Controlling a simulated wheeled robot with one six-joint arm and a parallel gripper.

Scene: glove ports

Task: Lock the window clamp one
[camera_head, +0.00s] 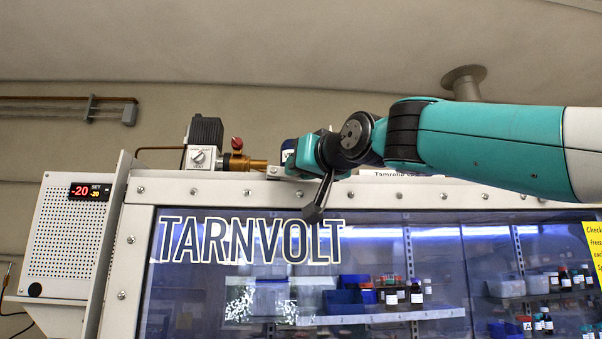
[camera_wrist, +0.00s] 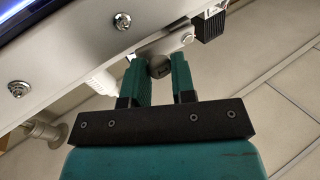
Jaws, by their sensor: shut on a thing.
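The window clamp's dark round handle end (camera_wrist: 160,67) shows between my fingers in the wrist view. My gripper (camera_wrist: 158,78) is shut on it, with one teal finger on each side. In the head view my gripper (camera_head: 292,158) reaches in from the right at the top rail of the window frame, left of my wrist. The clamp's base and the rest of its handle are mostly hidden by my gripper, so I cannot tell its angle. A dark bar slants down below my wrist, across the window; I cannot tell whether it belongs to the clamp.
The window (camera_head: 400,265) lies below the bolted frame (camera_head: 450,192). A black valve block (camera_head: 205,133) with brass fittings (camera_head: 240,163) stands left of my gripper. A controller box (camera_head: 72,235) is at far left. The space above the frame is mostly free.

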